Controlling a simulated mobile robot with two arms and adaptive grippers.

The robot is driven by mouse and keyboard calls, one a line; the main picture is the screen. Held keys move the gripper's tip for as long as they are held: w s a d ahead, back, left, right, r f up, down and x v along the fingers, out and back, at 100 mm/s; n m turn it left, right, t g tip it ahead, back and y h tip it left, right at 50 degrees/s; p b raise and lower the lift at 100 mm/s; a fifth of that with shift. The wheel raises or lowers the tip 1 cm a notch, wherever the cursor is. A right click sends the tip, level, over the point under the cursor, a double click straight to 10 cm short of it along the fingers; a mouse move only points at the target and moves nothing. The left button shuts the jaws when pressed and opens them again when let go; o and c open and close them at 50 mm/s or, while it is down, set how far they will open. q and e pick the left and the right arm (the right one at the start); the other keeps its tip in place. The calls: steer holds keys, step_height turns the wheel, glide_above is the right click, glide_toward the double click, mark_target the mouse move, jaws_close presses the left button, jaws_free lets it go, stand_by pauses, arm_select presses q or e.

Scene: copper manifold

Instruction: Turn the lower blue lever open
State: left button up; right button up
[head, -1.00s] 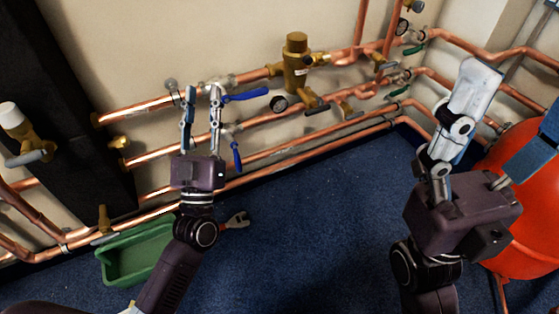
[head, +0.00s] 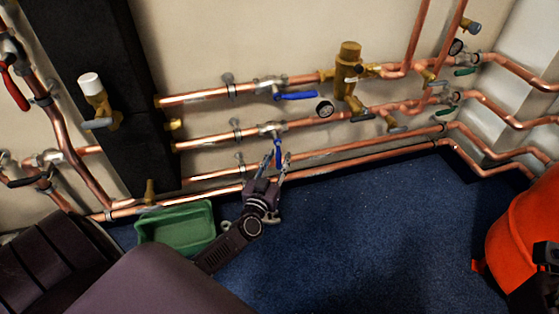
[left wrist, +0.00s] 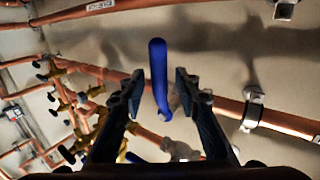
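The lower blue lever (head: 278,152) hangs down from its valve (head: 271,129) on the middle copper pipe, crosswise to the pipe. My left gripper (head: 274,171) is just below that valve, with its fingers on either side of the lever. In the left wrist view the blue lever (left wrist: 158,75) stands between the two spread fingertips of the left gripper (left wrist: 160,88), with a gap on both sides. The upper blue lever (head: 296,95) lies along the upper pipe, pointing right. My right gripper is out of view.
A green tray (head: 178,228) is on the blue carpet left of my left gripper. A red tank (head: 520,240) stands at far right. The carpet between is clear.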

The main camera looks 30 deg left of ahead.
arm_select(q)
steer(key=shift+w+a, duration=0.15)
steer(key=shift+w, duration=0.25)
steer(key=shift+r, duration=0.1)
steer(key=shift+c, duration=0.5)
jaws_close()
